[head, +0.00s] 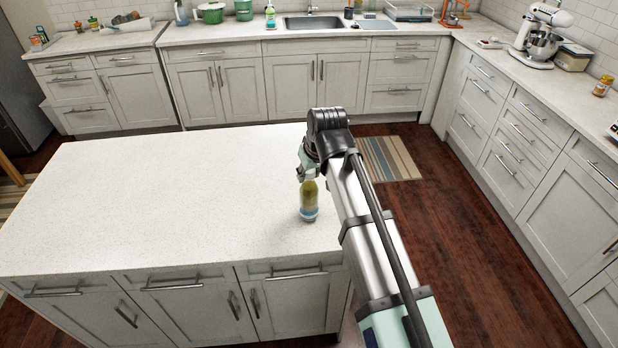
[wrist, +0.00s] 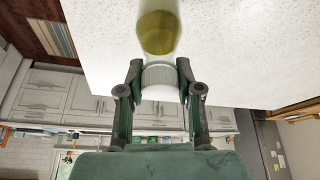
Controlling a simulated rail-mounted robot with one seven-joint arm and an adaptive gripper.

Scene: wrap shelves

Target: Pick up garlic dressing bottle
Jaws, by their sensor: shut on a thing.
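The garlic dressing bottle (head: 309,202) stands upright on the white island top, near its right front corner. It has yellow-green contents, a pale blue band low down and a white cap. In the wrist view the bottle's yellow body (wrist: 158,33) is at the top centre, with its ribbed white cap (wrist: 160,78) between my fingers. My gripper (wrist: 159,75) is shut on the cap from above. In the head view my gripper (head: 308,172) is at the bottle's top, partly hidden by my wrist. The bottle's base looks to be on or very near the surface.
The island top (head: 150,200) is otherwise bare, with wide free room left of the bottle. Its right edge is close to the bottle. Back counters hold a sink (head: 313,22), green pots (head: 211,13) and a stand mixer (head: 540,38), all well away.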

